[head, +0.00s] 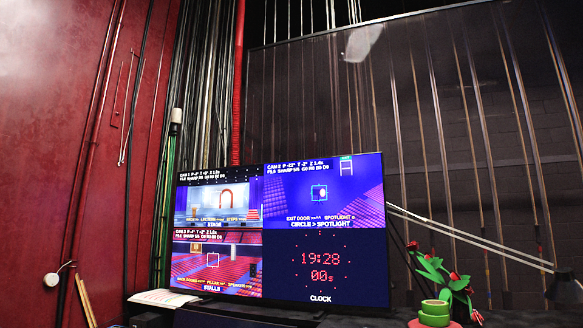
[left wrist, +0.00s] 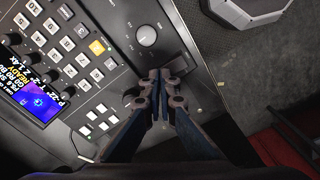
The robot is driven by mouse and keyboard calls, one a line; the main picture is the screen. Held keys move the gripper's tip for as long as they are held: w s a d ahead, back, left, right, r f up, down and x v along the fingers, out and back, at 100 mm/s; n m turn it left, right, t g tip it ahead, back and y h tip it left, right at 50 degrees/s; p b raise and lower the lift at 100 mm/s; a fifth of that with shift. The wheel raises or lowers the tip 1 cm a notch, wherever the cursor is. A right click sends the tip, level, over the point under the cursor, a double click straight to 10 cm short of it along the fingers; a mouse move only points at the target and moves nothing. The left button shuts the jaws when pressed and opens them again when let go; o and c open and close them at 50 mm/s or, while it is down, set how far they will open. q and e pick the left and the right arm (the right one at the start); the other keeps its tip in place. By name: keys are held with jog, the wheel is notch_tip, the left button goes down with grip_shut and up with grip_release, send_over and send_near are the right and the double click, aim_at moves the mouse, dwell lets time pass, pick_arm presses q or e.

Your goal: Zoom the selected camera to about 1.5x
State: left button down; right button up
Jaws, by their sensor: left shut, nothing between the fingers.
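My left gripper (left wrist: 161,76) is shut and empty, its fingertips over the right side of the control panel (left wrist: 112,75). A dark raised block (left wrist: 178,62) lies just beyond the tips; I cannot tell whether they touch it. A round knob (left wrist: 146,36) with a pointer sits above the tips. The panel display (left wrist: 38,92) at the left seems to read Z 1.4x and READY. In the head view, the upper right pane (head: 325,195) of the monitor reads CAM 2 and about 1.4x, with a small framed circle in its picture. My right gripper is out of view.
The panel has several small knobs (left wrist: 71,70), white buttons (left wrist: 97,115) and one lit yellow button (left wrist: 97,47). The lower right pane shows a red clock (head: 320,258).

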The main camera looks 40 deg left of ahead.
pick_arm(q)
jog(key=shift+r, duration=0.65)
notch_tip(320, 180, up, 6)
jog(key=p, duration=0.3)
jog(key=shift+p, duration=0.4)
